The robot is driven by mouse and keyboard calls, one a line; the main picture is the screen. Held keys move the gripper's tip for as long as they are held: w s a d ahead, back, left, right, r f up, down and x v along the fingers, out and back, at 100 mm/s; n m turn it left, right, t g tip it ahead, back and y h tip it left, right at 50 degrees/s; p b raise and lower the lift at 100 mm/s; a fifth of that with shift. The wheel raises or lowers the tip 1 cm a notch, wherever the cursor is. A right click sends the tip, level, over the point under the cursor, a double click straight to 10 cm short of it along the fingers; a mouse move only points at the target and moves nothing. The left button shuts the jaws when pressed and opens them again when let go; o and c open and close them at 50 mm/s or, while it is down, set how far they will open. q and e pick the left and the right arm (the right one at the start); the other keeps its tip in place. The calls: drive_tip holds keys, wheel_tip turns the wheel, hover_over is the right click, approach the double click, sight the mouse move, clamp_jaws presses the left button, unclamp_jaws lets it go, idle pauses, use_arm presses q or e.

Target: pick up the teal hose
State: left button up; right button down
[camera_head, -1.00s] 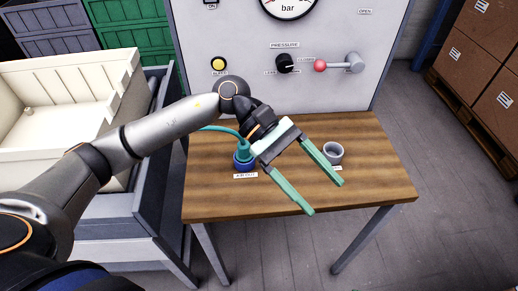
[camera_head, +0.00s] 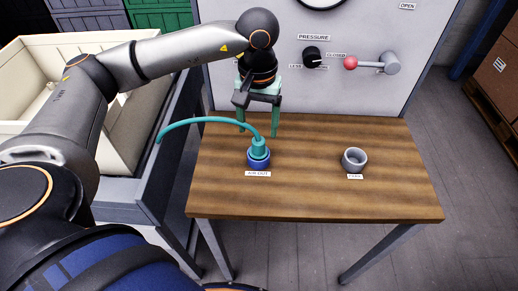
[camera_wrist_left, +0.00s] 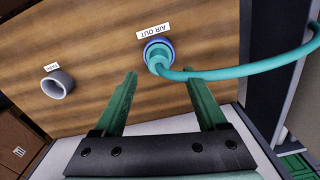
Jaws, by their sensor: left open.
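The teal hose (camera_head: 210,120) ends in a teal plug standing upright in the blue "AIR OUT" socket (camera_head: 258,160) on the wooden table. From the plug it arcs left, past the table's left edge. My left gripper (camera_head: 257,130) is open and empty, pointing down behind the plug, towards the panel; I cannot tell how close its fingers are to the hose. In the left wrist view the hose (camera_wrist_left: 240,74) runs right from the plug, beyond the tips of the open left gripper (camera_wrist_left: 160,78). My right gripper is not in view.
A grey "PARK" cup (camera_head: 354,159) stands on the table (camera_head: 320,195) to the right. The grey panel (camera_head: 300,80) behind carries a black knob (camera_head: 312,57) and a red-ended lever (camera_head: 372,63). A cream crate (camera_head: 120,115) stands left. The table's front is clear.

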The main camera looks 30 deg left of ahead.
sight(259, 140)
use_arm(q)
drive_tip(key=shift+d+f, duration=0.1)
drive_tip(key=shift+f, duration=2.9)
clamp_jaws()
